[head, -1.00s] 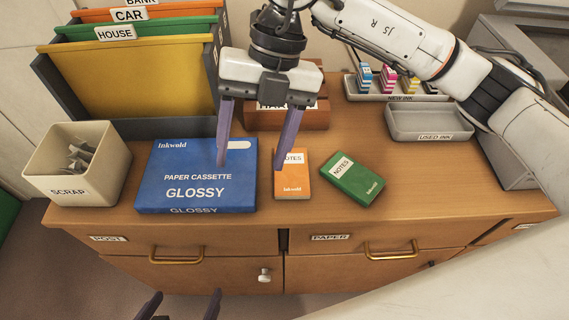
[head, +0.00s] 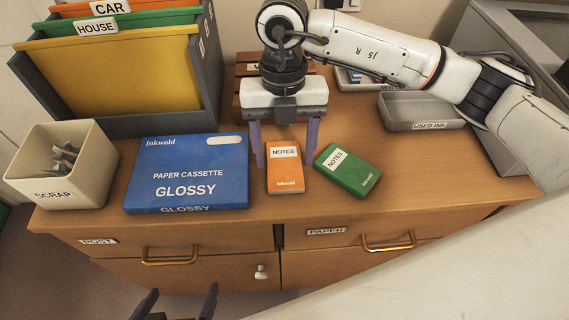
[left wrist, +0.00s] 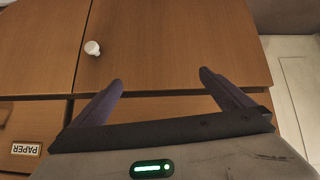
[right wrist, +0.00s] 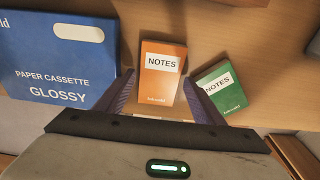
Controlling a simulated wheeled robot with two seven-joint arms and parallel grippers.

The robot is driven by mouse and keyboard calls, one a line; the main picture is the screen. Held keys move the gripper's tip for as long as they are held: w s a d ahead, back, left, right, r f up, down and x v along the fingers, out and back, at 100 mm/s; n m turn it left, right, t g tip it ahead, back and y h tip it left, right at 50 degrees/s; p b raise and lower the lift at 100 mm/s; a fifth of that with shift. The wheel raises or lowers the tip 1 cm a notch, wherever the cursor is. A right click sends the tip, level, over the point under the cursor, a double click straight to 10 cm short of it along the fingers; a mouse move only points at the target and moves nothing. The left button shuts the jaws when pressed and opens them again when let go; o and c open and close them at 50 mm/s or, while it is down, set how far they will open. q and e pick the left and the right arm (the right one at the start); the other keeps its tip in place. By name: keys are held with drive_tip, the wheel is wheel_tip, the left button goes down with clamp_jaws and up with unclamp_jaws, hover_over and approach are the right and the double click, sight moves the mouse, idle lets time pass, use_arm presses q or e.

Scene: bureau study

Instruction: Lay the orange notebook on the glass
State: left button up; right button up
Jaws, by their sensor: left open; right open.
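The orange notebook (head: 285,172), with a white NOTES label, lies flat on the wooden cabinet top; it also shows in the right wrist view (right wrist: 161,80). My right gripper (head: 286,158) is open, its fingers pointing down on either side of the notebook's far part. In the right wrist view the fingers (right wrist: 158,78) flank the notebook with small gaps. I cannot tell the finger height exactly. My left gripper (head: 182,300) is open and empty, low in front of the drawers; the left wrist view shows its fingers (left wrist: 161,80) before a cabinet front. No glass is clearly identifiable.
A green notebook (head: 348,170) lies close to the right and a blue GLOSSY paper cassette (head: 187,174) close to the left. A SCRAP bin (head: 58,188), folder rack (head: 120,125), USED INK tray (head: 420,112) and grey machine (head: 500,45) stand around.

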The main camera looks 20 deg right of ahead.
drive_tip(key=shift+f, duration=0.55)
drive_tip(key=c, duration=1)
